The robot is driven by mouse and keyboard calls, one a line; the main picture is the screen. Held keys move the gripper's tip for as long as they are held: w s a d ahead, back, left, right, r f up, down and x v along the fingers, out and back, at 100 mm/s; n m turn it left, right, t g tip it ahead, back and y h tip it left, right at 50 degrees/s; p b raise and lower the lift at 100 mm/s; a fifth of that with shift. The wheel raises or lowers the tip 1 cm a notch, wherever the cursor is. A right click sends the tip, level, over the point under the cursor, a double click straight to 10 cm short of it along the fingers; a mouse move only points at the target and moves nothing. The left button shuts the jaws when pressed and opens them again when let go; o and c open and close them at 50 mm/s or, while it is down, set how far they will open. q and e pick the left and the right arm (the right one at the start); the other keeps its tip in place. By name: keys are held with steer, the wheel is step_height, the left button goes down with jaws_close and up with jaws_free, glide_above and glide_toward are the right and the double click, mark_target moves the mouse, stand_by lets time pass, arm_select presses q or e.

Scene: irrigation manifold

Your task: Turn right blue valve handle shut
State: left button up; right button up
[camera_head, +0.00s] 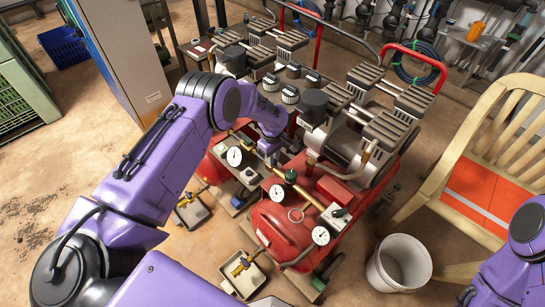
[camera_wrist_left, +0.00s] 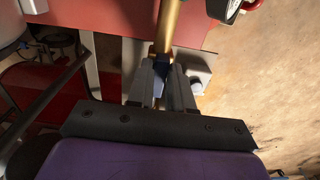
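A dark blue valve handle (camera_wrist_left: 162,67) shows in the left wrist view at the end of a brass pipe (camera_wrist_left: 172,28). My left gripper (camera_wrist_left: 163,78) has its two fingers close together, one on each side of the handle, and appears shut on it. In the head view my left gripper (camera_head: 268,147) reaches down among the red compressors, and the handle there is hidden or too small to make out. My right gripper is out of the picture; only part of my right arm shows at the lower right.
Red compressor tanks (camera_head: 284,228) with gauges (camera_head: 320,236) stand close around my left gripper. Small trays (camera_head: 236,284) with brass fittings lie on the floor in front. A white bucket (camera_head: 399,263) and a wooden chair (camera_head: 470,165) stand to the right.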

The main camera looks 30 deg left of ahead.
arm_select(q)
jaws_close()
steer(key=shift+m, duration=0.4)
steer(key=m, duration=0.3)
steer(key=shift+s+a+m+b, duration=0.1)
steer(key=shift+s+m+b, duration=0.05)
steer(key=shift+m+b, duration=0.25)
steer(key=m, duration=0.4)
steer(key=shift+a+m, duration=0.15)
steer(key=shift+m, duration=0.15)
steer(key=m+b, duration=0.1)
steer(key=m, duration=0.3)
steer(key=shift+s+a, duration=0.1)
steer(key=shift+a, duration=0.05)
steer(key=shift+a+m, duration=0.15)
steer(key=shift+m, duration=2.25)
